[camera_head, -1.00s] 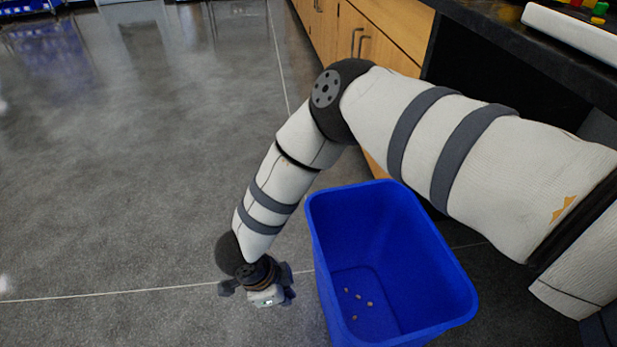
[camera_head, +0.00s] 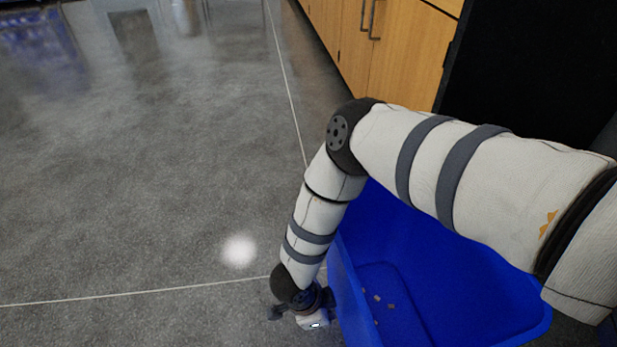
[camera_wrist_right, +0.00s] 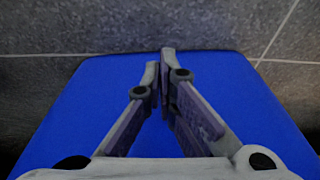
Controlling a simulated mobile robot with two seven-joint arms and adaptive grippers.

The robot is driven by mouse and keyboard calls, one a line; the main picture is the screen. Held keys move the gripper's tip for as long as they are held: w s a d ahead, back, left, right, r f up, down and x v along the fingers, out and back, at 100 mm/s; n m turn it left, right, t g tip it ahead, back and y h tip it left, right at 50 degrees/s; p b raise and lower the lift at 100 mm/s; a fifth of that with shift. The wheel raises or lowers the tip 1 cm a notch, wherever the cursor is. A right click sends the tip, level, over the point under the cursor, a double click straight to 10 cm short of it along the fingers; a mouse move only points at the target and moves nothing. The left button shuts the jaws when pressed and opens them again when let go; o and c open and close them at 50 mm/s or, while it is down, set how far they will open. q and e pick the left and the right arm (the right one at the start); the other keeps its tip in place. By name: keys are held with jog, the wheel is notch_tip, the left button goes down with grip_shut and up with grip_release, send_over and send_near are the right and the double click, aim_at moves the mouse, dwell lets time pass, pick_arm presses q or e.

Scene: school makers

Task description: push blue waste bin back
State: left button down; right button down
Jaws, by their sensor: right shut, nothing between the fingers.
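The blue waste bin (camera_head: 430,268) stands on the floor at the lower right of the head view, with a few small light bits inside. My right arm crosses over it and hides part of its rim. My right gripper (camera_head: 307,314) hangs low beside the bin's left side; I cannot tell whether it touches. In the right wrist view the gripper (camera_wrist_right: 160,62) is shut and empty, its fingers against a background of the bin's blue wall (camera_wrist_right: 225,75). My left gripper is not in view.
Wooden cabinets (camera_head: 405,50) with metal handles stand beyond the bin, next to a dark recess (camera_head: 530,75) at upper right. The grey floor (camera_head: 150,180) to the left is open and clear, with thin pale lines.

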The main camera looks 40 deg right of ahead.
aim_at(447, 291)
jog(key=shift+s+d, duration=0.3)
jog(key=shift+d, duration=0.25)
